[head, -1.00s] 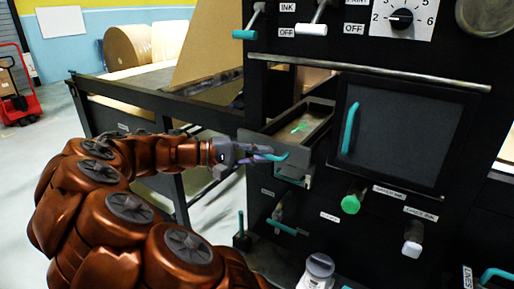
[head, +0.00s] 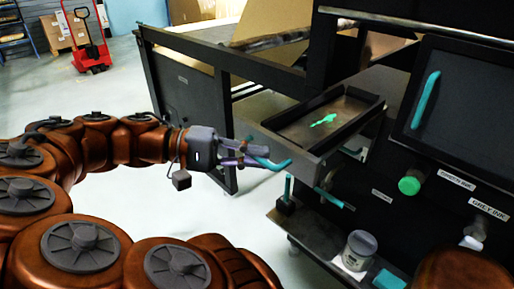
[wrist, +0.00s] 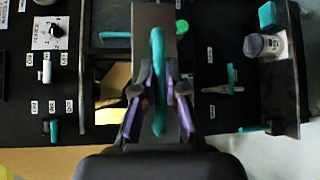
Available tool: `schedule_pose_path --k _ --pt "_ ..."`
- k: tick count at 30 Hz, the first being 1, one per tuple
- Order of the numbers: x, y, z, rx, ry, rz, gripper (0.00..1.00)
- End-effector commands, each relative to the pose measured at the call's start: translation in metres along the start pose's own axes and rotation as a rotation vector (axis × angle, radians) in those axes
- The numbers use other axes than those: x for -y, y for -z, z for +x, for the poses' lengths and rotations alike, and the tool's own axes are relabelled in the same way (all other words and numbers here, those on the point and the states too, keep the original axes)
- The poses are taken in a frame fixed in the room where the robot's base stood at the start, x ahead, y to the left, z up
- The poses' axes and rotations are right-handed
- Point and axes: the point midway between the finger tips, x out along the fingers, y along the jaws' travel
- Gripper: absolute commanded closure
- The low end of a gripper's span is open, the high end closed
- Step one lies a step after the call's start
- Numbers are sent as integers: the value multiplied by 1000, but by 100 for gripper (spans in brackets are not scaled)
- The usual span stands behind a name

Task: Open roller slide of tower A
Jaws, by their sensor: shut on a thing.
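A dark roller slide (head: 295,150), a shallow drawer with a green smear inside, stands well out of the black machine in the head view. Its teal bar handle (head: 276,165) is on the front face, and it also shows in the wrist view (wrist: 158,75). My gripper (head: 247,156) comes from the left with its purple-grey fingers on this handle. In the wrist view my gripper (wrist: 157,98) has one finger on each side of the handle and is shut on it. The fingers hide part of the handle. No tower letter is readable.
A closed dark door with a teal handle (head: 425,99) is right of the slide. A green knob (head: 409,186) sits below it. A grey-lidded jar (head: 360,246) stands on a low shelf. Open floor lies left, with a red pallet truck (head: 91,52) far back.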

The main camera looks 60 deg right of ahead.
Motion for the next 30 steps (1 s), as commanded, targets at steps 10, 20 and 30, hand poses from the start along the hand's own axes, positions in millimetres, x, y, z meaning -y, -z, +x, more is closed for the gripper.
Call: schedule_pose_path --k 10,20,30 --pt "1 -2 -1 6 2 0 100" --pt "1 -2 -2 5 1 0 63" --pt "-2 -3 -2 5 0 0 63"
